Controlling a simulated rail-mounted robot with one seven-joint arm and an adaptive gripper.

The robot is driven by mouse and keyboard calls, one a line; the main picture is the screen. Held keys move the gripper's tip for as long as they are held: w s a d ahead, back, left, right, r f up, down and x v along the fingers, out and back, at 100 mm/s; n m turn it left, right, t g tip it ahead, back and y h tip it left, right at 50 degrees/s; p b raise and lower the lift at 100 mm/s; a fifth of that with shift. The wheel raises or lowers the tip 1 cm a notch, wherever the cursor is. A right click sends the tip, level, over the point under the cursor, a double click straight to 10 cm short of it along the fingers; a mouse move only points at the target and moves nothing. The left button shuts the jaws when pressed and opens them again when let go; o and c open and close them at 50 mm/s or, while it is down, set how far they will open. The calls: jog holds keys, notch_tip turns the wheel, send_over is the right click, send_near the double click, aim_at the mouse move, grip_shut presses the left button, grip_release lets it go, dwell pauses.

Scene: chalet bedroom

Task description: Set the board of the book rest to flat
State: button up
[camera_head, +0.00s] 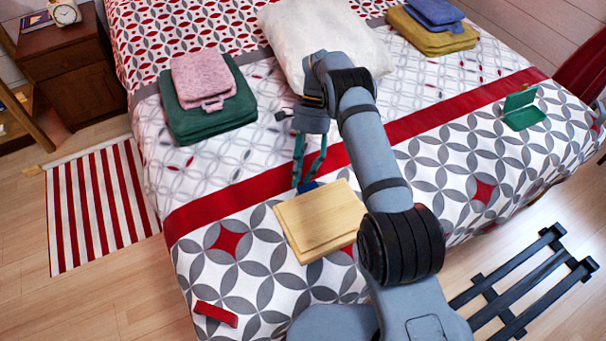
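The book rest (322,222) is a pale wooden piece near the front of the bed. Its board lies low over its base, flat or nearly flat; any small tilt is hard to tell from here. A small dark blue piece (308,187) shows at its far edge. My gripper (305,183) points down just beyond that far edge, with its teal fingers apart and the patterned cover showing between them. The fingertips are at or close to the blue piece; whether they touch it I cannot tell. My arm passes close to the board's right side in the picture.
A white pillow (300,35), a folded green cloth (205,115) with a pink one on top, and yellow and blue cloths (430,38) lie farther back. An open green case (524,112) lies right, a red item (215,314) front left. The cover left of the board is clear.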

notch_tip(320, 180, up, 10)
dwell(0.4)
jog(key=shift+s+f, duration=0.1)
jog(key=shift+f, duration=0.05)
jog(key=shift+f, duration=4.3)
